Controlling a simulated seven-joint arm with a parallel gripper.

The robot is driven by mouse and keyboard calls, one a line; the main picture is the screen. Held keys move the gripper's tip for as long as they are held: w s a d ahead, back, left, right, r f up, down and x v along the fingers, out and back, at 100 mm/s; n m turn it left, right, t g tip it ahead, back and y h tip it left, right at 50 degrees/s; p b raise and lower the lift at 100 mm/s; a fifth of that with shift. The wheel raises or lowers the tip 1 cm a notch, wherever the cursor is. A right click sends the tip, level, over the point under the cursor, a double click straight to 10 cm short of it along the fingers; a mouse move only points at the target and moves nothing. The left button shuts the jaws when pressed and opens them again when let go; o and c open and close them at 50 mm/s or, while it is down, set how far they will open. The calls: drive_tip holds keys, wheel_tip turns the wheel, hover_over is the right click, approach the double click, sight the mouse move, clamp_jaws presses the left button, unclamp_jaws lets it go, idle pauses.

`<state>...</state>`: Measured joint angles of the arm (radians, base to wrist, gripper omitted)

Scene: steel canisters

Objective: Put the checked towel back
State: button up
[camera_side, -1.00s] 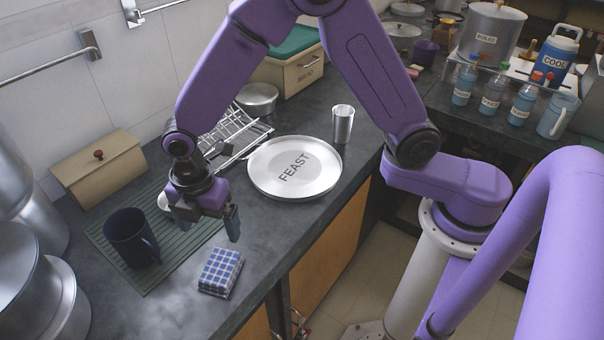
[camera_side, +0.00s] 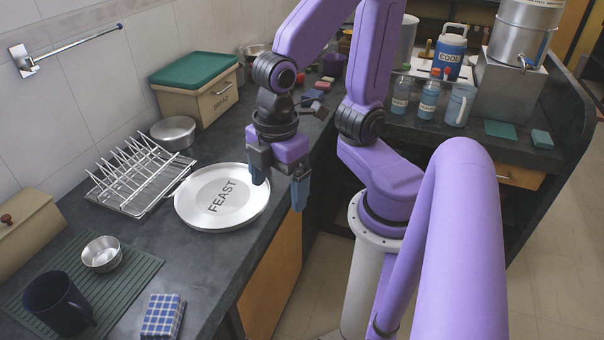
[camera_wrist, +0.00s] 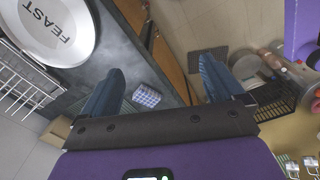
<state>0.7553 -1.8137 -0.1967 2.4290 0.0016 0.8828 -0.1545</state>
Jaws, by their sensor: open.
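The blue-and-white checked towel (camera_side: 162,316) lies folded on the dark counter near its front edge, beside the green ribbed mat. It also shows in the wrist view (camera_wrist: 147,96), small and well beyond the fingers. My gripper (camera_side: 279,185) is open and empty, with its blue fingers pointing down at the right rim of the FEAST plate, over the counter's front edge. In the wrist view my two fingers (camera_wrist: 160,68) are spread wide apart. The gripper is well away from the towel.
The round FEAST plate (camera_side: 242,209) lies on the counter near a wire dish rack (camera_side: 128,188). A dark mug (camera_side: 50,300) and a metal bowl (camera_side: 102,254) stand on the green mat (camera_side: 136,262). A steel rail (camera_side: 75,47) is on the wall. Bare counter lies between towel and plate.

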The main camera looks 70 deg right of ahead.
drive_tip(key=shift+m, duration=0.6)
drive_tip(key=s+d, duration=0.3)
drive_tip(key=shift+s+d+r, duration=0.1)
drive_tip(key=shift+s+r, duration=0.05)
drive_tip(key=shift+s, duration=0.05)
